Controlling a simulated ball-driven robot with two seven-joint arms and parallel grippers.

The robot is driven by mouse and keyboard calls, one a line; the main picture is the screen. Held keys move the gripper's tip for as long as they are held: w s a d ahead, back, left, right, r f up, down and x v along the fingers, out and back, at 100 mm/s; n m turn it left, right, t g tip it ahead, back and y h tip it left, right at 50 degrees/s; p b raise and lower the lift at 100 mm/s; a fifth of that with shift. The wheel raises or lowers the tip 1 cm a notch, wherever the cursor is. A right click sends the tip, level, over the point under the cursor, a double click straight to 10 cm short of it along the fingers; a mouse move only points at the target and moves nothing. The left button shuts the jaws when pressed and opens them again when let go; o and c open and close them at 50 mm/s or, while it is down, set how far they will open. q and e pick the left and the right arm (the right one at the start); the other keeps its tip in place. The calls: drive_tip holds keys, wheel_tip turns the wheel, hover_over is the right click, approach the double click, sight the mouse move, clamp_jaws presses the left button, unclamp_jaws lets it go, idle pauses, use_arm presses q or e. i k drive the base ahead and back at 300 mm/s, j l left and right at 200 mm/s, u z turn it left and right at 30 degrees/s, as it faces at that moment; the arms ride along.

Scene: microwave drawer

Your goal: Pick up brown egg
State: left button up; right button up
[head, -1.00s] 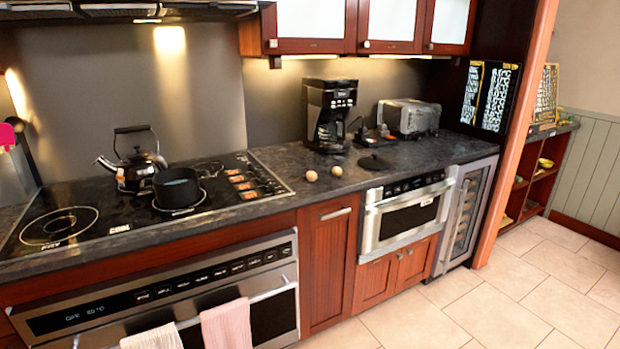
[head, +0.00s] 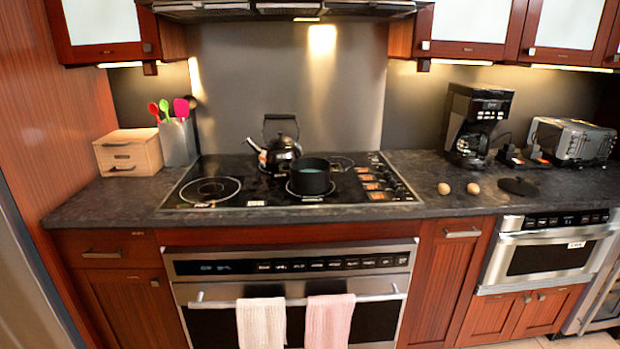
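Two eggs lie close together on the dark countertop, right of the cooktop and in front of the coffee maker. The left egg (head: 444,188) and the right egg (head: 473,188) both look light brown or tan; at this size I cannot tell which is browner. They sit apart from each other with a small gap. Neither of my grippers shows in the head view.
A black pot (head: 310,177) and a kettle (head: 280,150) stand on the cooktop (head: 215,191). The coffee maker (head: 475,125), a dark lid (head: 519,187) and a toaster (head: 572,141) are near the eggs. Towels (head: 262,322) hang on the oven handle. Counter in front of the eggs is clear.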

sight(444, 189)
drive_tip(key=u, duration=0.3)
drive_tip(key=l+u, duration=0.95)
drive_tip(key=l, duration=0.2)
